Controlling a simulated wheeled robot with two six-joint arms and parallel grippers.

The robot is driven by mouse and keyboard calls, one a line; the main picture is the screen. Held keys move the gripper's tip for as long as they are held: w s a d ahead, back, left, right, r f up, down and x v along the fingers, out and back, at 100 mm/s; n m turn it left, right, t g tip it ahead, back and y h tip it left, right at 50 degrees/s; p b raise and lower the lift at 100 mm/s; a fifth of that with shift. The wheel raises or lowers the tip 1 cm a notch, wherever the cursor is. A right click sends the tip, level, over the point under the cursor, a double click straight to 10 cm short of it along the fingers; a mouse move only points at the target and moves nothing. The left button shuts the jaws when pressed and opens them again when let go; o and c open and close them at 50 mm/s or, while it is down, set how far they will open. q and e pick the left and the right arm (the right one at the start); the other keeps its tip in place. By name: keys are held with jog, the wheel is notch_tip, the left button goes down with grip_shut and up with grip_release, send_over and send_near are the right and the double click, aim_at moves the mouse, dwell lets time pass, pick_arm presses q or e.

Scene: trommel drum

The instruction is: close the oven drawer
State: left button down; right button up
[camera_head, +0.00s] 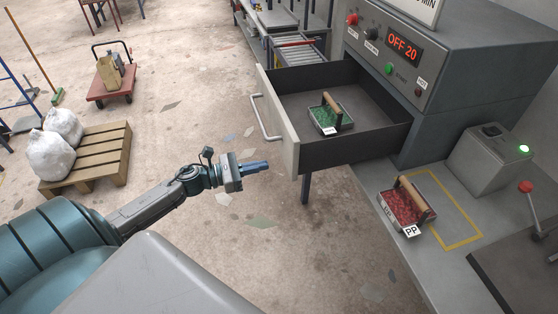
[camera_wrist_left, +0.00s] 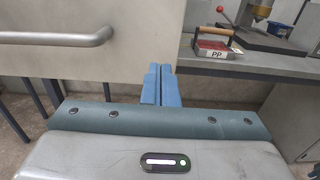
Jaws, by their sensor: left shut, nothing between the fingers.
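The oven drawer (camera_head: 345,155) is pulled out from the grey oven (camera_head: 450,75). A small tray of green material with a wooden handle (camera_head: 328,115) sits inside it. The drawer's pale front panel (camera_head: 281,120) carries a bar handle (camera_head: 262,118), which also shows at the upper left of the left wrist view (camera_wrist_left: 60,38). My left gripper (camera_head: 257,166) is shut and empty, just left of the front panel's near lower end in the head view. In the left wrist view its blue fingers (camera_wrist_left: 161,85) point toward the panel; contact cannot be told. My right gripper is not in view.
A pallet with white sacks (camera_head: 85,160) and a red cart (camera_head: 112,85) stand left. Floor before the drawer is open.

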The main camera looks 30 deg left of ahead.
aim_at(289, 160)
pick_arm(q)
jog(key=p+x, duration=0.2)
jog(key=x, duration=0.2)
jog(key=shift+w+d+r, duration=0.2)
jog(key=shift+w+d, duration=0.05)
jog(key=shift+w, duration=0.05)
jog(key=shift+w+d+f+p, duration=0.25)
jog(key=shift+w+d+p, duration=0.2)
jog(key=shift+w, duration=0.05)
